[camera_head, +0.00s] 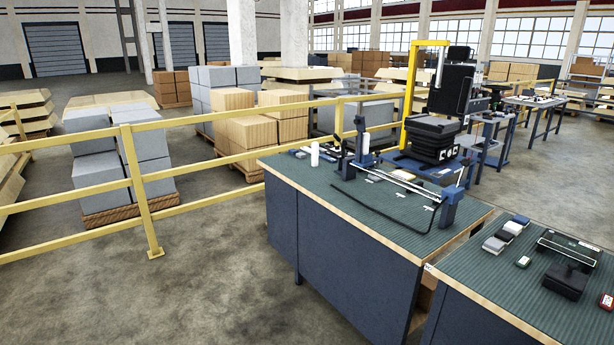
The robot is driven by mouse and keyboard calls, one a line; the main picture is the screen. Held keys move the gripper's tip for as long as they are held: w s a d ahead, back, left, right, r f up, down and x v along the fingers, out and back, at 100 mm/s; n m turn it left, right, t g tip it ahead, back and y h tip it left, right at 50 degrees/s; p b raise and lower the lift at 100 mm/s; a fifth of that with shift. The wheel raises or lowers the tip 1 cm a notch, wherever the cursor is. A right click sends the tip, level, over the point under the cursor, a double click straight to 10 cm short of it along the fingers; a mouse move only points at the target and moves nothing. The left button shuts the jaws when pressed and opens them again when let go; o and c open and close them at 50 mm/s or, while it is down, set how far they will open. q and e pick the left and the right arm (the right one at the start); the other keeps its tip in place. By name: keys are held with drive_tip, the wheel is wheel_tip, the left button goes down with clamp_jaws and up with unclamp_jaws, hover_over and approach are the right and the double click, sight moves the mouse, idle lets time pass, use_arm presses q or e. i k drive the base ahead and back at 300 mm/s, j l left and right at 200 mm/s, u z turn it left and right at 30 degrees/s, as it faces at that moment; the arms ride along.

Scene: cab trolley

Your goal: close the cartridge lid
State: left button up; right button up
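I cannot make out for certain which object is the cartridge or its lid. On the right workbench, a low dark frame or tray (571,248) lies behind a small black box-like object (566,281). A black seat (436,138) with a tall back stands upright on a blue trolley beyond the left workbench. Neither of my grippers is in view.
The left workbench (309,183) carries a blue fixture (450,207) with rails, a bent black tube (376,209) and white cylinders (315,154). Small blocks (504,233) lie on the right bench. A yellow railing (140,185) runs behind; floor in front is clear.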

sight(359, 121)
drive_tip(key=i+l+z, duration=0.1)
drive_tip(key=i+z, duration=0.4)
drive_tip(key=i, duration=0.35)
